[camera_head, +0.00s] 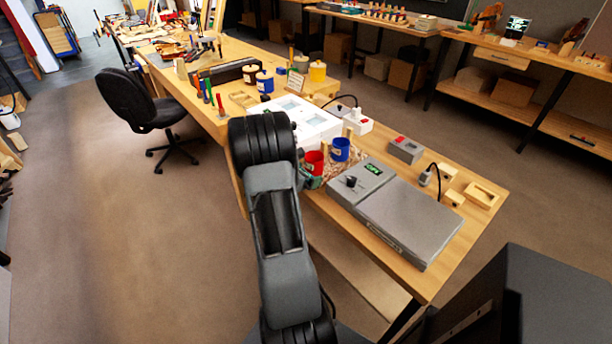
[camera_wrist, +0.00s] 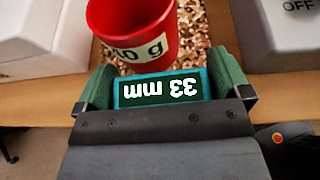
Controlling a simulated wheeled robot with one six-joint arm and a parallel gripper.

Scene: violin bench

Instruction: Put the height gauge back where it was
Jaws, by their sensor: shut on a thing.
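The height gauge (camera_wrist: 160,90) is a small teal-framed block with a dark face reading "33 mm", upside down in the wrist view. My gripper (camera_wrist: 168,84) has green fingers, one at each side of the gauge, and is shut on it. A red cup (camera_wrist: 133,28) labelled "10 g" stands just beyond the gauge. In the head view my gripper is largely hidden behind my arm, near the bench's front edge beside the red cup (camera_head: 314,164). I cannot tell whether the gauge touches the bench.
A speckled brown patch (camera_wrist: 195,40) lies around the red cup. A blue cup (camera_head: 340,150) stands behind it. A white box (camera_head: 312,120) is on the left, a grey device (camera_head: 405,210) on the right. Wooden blocks (camera_head: 452,196) sit at the far right. An office chair (camera_head: 135,105) stands left.

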